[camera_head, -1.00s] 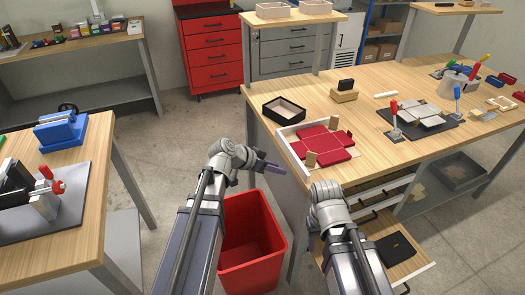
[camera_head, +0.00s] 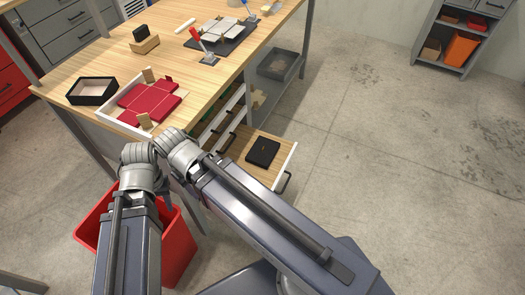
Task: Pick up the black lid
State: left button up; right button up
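A flat black piece (camera_head: 263,152), which looks like the black lid, lies in the open wooden drawer (camera_head: 285,157) under the workbench. My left gripper (camera_head: 165,184) is mostly hidden beside its wrist, above the red bin; whether it is open or shut does not show. My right forearm reaches up and left across the front of the drawer. Its wrist is close to my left wrist, and its gripper fingers are hidden. Both wrists are left of the black piece and apart from it.
The workbench (camera_head: 90,55) carries an open black box (camera_head: 93,90), a white tray (camera_head: 116,109) with a red cardboard blank (camera_head: 150,103), and a black block (camera_head: 144,33) on a wooden holder. A red bin (camera_head: 178,245) stands below my wrists. The floor at right is clear.

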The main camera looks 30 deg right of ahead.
aim_at(262, 153)
jog(key=l+z, duration=0.1)
jog(key=l, duration=0.9)
jog(key=i+l+z, duration=0.15)
jog(key=l, duration=0.35)
jog(key=l+z, duration=0.1)
jog(key=l, duration=0.45)
jog(key=i+l+z, duration=0.1)
jog(key=l, duration=0.4)
jog(key=i+l, duration=0.1)
jog(key=l, duration=0.4)
jog(key=k+z, duration=0.05)
